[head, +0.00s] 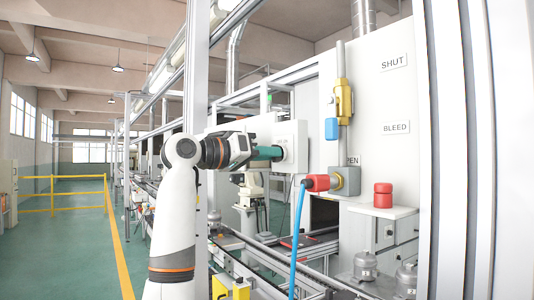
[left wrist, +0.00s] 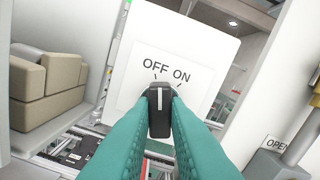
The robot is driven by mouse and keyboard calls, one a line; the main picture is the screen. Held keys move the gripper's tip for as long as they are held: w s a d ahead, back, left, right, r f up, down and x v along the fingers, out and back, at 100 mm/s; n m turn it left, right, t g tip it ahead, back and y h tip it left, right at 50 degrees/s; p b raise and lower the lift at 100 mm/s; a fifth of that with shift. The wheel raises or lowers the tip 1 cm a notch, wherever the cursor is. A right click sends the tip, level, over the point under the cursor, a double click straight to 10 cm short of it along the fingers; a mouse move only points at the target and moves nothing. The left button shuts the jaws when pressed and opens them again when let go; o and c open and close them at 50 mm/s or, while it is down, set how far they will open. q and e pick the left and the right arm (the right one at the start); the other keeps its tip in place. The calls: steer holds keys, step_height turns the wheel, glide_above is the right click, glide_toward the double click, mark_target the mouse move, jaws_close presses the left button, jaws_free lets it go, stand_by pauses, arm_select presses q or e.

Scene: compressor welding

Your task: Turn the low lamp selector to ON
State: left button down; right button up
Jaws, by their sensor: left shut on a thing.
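The lamp selector is a black knob (left wrist: 160,112) with a white pointer line, on a white panel (left wrist: 185,60) marked OFF and ON. The pointer stands nearly straight up in the left wrist view, nearer the OFF mark than the ON mark. My left gripper (left wrist: 160,122) has its teal fingers shut on the knob, one on each side. In the head view my left gripper (head: 272,153) reaches the face of the white box (head: 297,138), and its fingers partly hide the knob there. My right gripper is in neither view.
A grey upright post (head: 196,70) stands beside my left arm.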

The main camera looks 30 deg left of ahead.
arm_select(q)
steer(key=shift+m+p, duration=1.5)
steer(key=shift+m, duration=3.3)
steer(key=c, duration=1.4)
jaws_free()
steer(key=shift+s, duration=0.1)
